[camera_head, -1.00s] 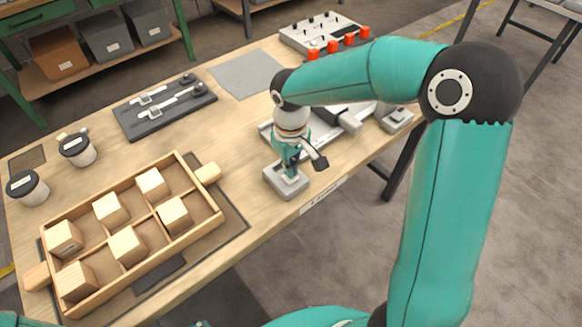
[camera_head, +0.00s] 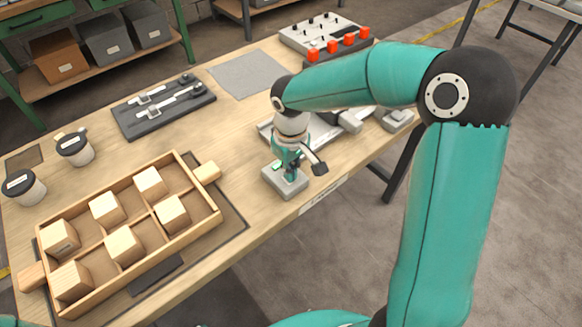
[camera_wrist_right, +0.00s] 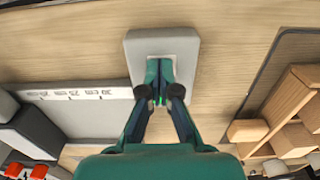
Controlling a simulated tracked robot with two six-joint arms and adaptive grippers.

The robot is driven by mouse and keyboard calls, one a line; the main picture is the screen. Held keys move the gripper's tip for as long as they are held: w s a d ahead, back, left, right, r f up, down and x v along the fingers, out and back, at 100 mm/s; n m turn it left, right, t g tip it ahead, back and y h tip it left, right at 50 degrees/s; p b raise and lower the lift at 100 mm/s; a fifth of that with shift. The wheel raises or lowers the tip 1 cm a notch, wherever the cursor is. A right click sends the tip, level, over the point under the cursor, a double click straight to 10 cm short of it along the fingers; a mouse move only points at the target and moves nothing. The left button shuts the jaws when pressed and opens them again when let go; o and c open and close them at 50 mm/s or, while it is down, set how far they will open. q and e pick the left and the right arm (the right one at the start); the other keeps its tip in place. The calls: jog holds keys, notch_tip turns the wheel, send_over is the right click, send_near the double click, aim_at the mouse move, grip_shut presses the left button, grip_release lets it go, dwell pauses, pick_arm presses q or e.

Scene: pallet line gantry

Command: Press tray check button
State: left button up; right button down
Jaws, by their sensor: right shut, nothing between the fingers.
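The tray check button is a small grey box (camera_head: 271,179) near the front edge of the wooden table, right of the wooden tray (camera_head: 212,219). My right gripper (camera_head: 287,176) points down at the box from above, its fingers shut with nothing between them. In the right wrist view the shut fingertips (camera_wrist_right: 160,98) are over the grey box (camera_wrist_right: 185,45), at its top face. The fingers hide the button cap, and I cannot tell whether it is pressed in. A bit of green shows between the fingers. My left gripper is not in view.
The tray holds several wooden blocks. The tray's handle is left of the box.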

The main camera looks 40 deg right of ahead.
jog(key=shift+s+a+f, duration=0.1)
jog(key=shift+s+f, duration=0.15)
jog(key=shift+f, duration=0.15)
jog(key=shift+w+r, duration=0.15)
jog(key=shift+r, duration=0.4)
notch_tip(320, 180, up, 8)
jog(key=shift+f, duration=0.2)
jog(key=shift+w, duration=0.1)
